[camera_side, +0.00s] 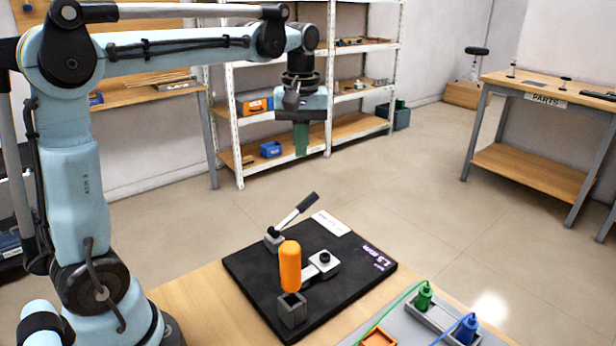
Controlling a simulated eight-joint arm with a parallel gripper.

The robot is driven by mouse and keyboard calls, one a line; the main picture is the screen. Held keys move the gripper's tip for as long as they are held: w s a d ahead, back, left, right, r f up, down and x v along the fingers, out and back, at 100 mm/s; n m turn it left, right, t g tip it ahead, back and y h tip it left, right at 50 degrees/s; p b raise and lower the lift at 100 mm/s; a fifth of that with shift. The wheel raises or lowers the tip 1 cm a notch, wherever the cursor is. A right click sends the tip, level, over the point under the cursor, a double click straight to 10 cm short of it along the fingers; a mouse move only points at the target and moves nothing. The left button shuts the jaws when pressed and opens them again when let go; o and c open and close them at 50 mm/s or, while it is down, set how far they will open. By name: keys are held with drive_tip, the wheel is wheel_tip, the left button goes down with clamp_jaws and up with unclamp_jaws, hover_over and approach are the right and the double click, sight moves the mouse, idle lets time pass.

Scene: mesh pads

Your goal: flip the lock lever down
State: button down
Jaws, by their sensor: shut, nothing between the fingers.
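The lock lever (295,214) stands at the far side of a black board (350,277). It has a light metal shaft and a dark grip, and it tilts up to the right from a small grey block (274,239). My gripper (301,152) is shut and empty, with its green fingers pointing down. It hangs high above the board, in the picture above the lever, apart from it.
On the board, an orange upright handle (290,266) stands near a grey block (292,309) and a metal clamp piece (323,262). A grey pad with green (424,297) and blue (467,328) plugs and cables lies at the front right. The air around the lever is clear.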

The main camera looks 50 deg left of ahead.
drive_tip(key=s+r+n+t, duration=0.2)
drive_tip(key=s+n+t, duration=0.1)
drive_tip(key=s+n, duration=0.15)
drive_tip(key=n+t, duration=0.1)
drive_tip(key=n, duration=0.2)
approach(310, 197)
drive_tip(key=shift+h, duration=0.3)
drive_tip(key=x, duration=0.4)
drive_tip(key=s+x, duration=0.1)
drive_tip(key=x, duration=0.2)
drive_tip(key=shift+a+f, duration=0.15)
drive_tip(key=shift+a, duration=0.1)
drive_tip(key=shift+w, duration=0.1)
drive_tip(key=shift+w+f+g, duration=0.85)
drive_tip(key=shift+f+g, duration=0.25)
drive_tip(key=shift+g, duration=0.2)
drive_tip(key=shift+w+f+g, duration=0.2)
drive_tip(key=shift+f+g, duration=0.2)
drive_tip(key=shift+f, duration=0.05)
drive_tip(key=shift+w+f, duration=0.15)
drive_tip(key=shift+f, duration=0.2)
drive_tip(key=shift+r, duration=0.1)
